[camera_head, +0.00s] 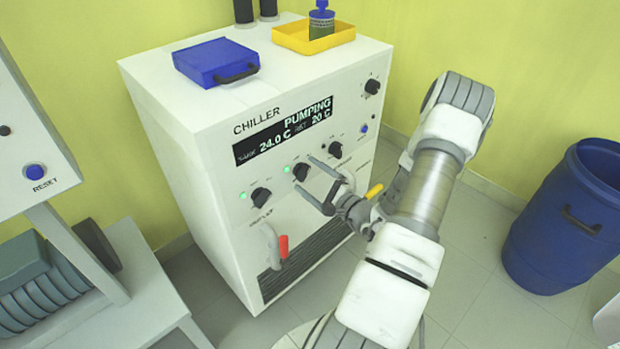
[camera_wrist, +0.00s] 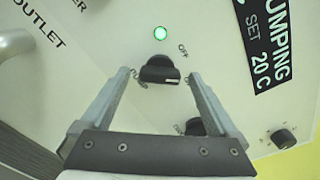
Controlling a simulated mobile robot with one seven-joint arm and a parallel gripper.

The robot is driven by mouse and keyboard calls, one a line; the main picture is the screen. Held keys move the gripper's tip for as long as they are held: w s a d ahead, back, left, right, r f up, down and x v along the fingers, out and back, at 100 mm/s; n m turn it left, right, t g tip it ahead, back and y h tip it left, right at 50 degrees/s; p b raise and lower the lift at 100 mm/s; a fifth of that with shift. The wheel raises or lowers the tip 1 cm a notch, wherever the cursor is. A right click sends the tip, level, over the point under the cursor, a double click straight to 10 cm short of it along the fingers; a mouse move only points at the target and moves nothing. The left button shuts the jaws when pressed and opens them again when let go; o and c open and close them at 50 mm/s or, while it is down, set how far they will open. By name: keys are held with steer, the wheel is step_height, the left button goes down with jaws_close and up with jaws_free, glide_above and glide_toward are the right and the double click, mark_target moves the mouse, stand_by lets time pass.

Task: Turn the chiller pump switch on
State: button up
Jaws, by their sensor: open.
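The white chiller (camera_head: 190,110) has a dark display (camera_head: 283,132) reading PUMPING, 24.0 C and SET 20 C. The middle black rotary switch (camera_head: 301,171) on its front has a lit green lamp (camera_head: 287,169) beside it. My gripper (camera_head: 304,174) is at this switch, its two fingers on either side. In the wrist view, my open gripper (camera_wrist: 160,77) straddles a black switch (camera_wrist: 159,70) with visible gaps at both sides. The green lamp (camera_wrist: 161,34) is lit there, and OFF is printed near the knob. The switch's name label is not readable.
Another switch (camera_head: 260,197) with a lit green lamp is to the left, and a third knob (camera_head: 335,149) to the right. A red-tipped handle (camera_head: 283,246) sticks out below. A blue case (camera_head: 215,62) and yellow tray (camera_head: 313,38) rest on top. A blue barrel (camera_head: 570,215) stands right.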

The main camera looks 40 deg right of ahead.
steer(key=shift+c, duration=0.2)
steer(key=c, duration=1.3)
steer(key=m+p, duration=0.2)
steer(key=shift+r+m, duration=0.15)
steer(key=shift+m, duration=0.15)
steer(key=shift+m+p, duration=0.45)
steer(key=shift+m, duration=0.75)
steer(key=shift+c, duration=0.2)
steer(key=o, duration=1.4)
steer(key=s+p, duration=0.1)
steer(key=s, duration=0.4)
steer(key=s+d, duration=0.1)
steer(key=s, duration=0.5)
steer(key=s+p, duration=0.1)
steer(key=s, duration=0.5)
steer(key=shift+s+d+p, duration=0.15)
steer(key=shift+s+p, duration=0.1)
steer(key=shift+p, duration=0.05)
